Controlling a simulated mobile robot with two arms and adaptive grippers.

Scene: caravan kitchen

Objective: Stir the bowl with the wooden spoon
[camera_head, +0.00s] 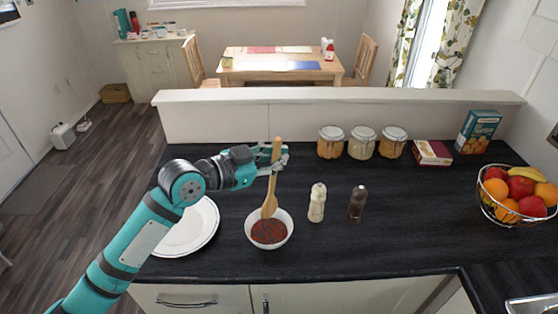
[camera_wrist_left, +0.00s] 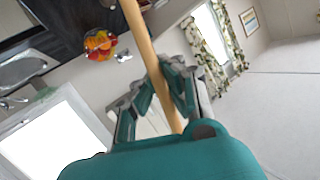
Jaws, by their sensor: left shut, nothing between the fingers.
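The white bowl (camera_head: 290,229) stands on the dark counter and holds a dark red mixture with darker bits. The wooden spoon (camera_head: 272,189) leans upright in it, its wide end at the bowl's back edge and its handle rising. My left gripper (camera_head: 279,157) is at the upper part of the handle, well above the bowl. In the left wrist view the spoon handle (camera_wrist_left: 148,50) runs past the fingers (camera_wrist_left: 160,92) of this gripper, which are shut; the handle is beside them, not gripped. My right gripper is in neither view.
A white plate (camera_head: 203,236) lies left of the bowl, partly behind my left arm. A pale shaker (camera_head: 317,203) and a dark mill (camera_head: 357,204) stand to the right. Jars (camera_head: 362,143), boxes (camera_head: 432,153) and a fruit basket (camera_head: 514,218) are farther off. The counter's right-centre is clear.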

